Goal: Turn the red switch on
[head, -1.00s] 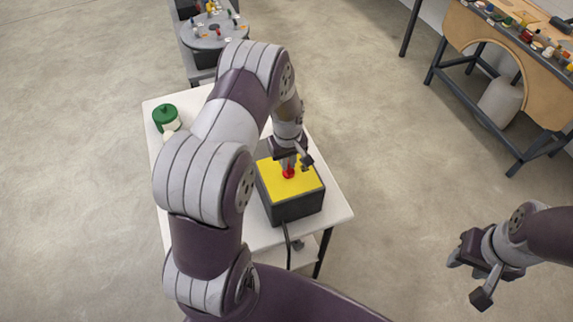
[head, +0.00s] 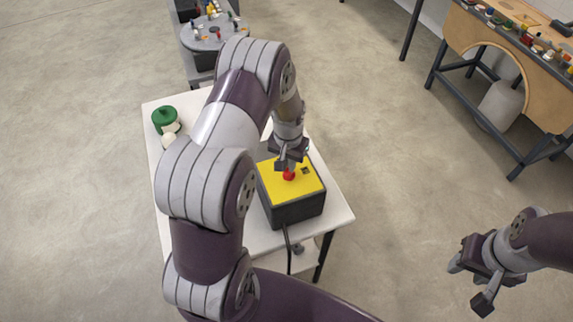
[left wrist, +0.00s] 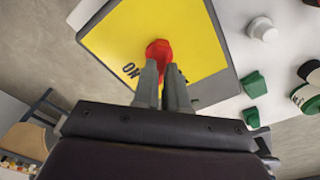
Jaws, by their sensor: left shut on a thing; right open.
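The red switch (head: 289,175) stands on the yellow top (head: 309,188) of a dark box (head: 298,210) on the white table. In the left wrist view the red switch (left wrist: 159,51) is right at the fingertips, beside the printed word "ON" (left wrist: 130,71). My left gripper (head: 287,166) comes down from above and is shut on the red switch; in the left wrist view its two fingers (left wrist: 163,70) are close together against it. My right gripper (head: 468,282) is open and empty, off to the right above the floor.
A green-lidded jar (head: 165,119) and a small white object (head: 169,140) are at the left of the white table (head: 262,237). A cable hangs from the box front. A workbench (head: 520,70) is at the far right, with open floor between.

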